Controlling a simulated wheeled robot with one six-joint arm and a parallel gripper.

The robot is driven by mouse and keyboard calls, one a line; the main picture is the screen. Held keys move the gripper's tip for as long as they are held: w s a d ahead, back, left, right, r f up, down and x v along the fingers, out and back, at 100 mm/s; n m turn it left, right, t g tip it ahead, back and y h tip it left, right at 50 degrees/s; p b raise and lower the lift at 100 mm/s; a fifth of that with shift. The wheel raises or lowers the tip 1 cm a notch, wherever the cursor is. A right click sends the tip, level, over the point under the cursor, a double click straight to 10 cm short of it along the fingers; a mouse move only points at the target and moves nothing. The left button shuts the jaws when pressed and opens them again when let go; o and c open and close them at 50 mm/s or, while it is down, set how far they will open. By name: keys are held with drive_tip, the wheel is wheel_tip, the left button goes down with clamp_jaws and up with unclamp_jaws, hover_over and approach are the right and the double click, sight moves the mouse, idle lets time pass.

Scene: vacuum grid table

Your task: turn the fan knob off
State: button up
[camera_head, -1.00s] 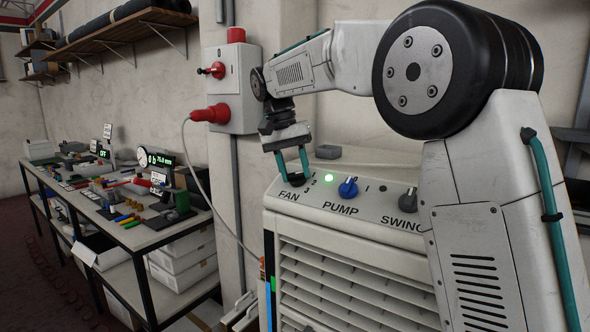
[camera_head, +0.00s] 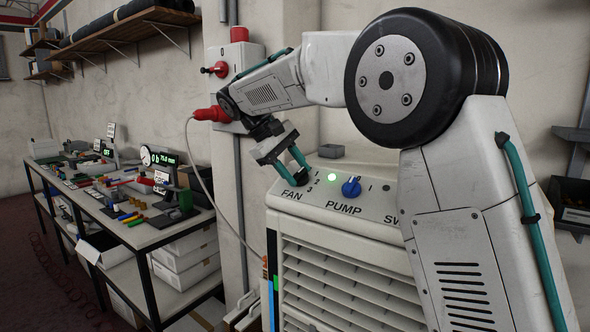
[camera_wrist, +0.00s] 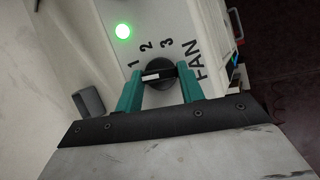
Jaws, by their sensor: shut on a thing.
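The fan knob (camera_wrist: 158,72) is a dark round knob with a white mark, beside the printed 1, 2, 3 and FAN in the wrist view. Its white mark lies nearly sideways in that view, with its left end towards the 1; I cannot tell the exact setting. My gripper (camera_wrist: 160,80) has its teal fingers on either side of the knob and is shut on it. In the head view my gripper (camera_head: 295,168) is tilted, its wrist leaning left over the cooler's top panel. There the fingers mostly hide the knob.
The white cooler (camera_head: 345,262) has a lit green lamp (camera_head: 331,177) and a blue pump knob (camera_head: 351,187) right of the fan knob. A grey block (camera_head: 331,151) sits behind. A red-plugged wall box (camera_head: 228,85) is close behind my arm. A cluttered bench (camera_head: 130,235) stands left.

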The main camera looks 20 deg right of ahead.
drive_tip(key=shift+a+n+h, duration=0.1)
drive_tip(key=shift+n+h, duration=0.3)
drive_tip(key=shift+n, duration=0.4)
drive_tip(key=o, duration=1)
drive_tip(key=shift+t, duration=0.3)
drive_tip(key=v, duration=0.7)
drive_tip(key=shift+a+r, duration=0.25)
drive_tip(key=shift+r, duration=0.05)
drive_tip(key=shift+w, duration=0.1)
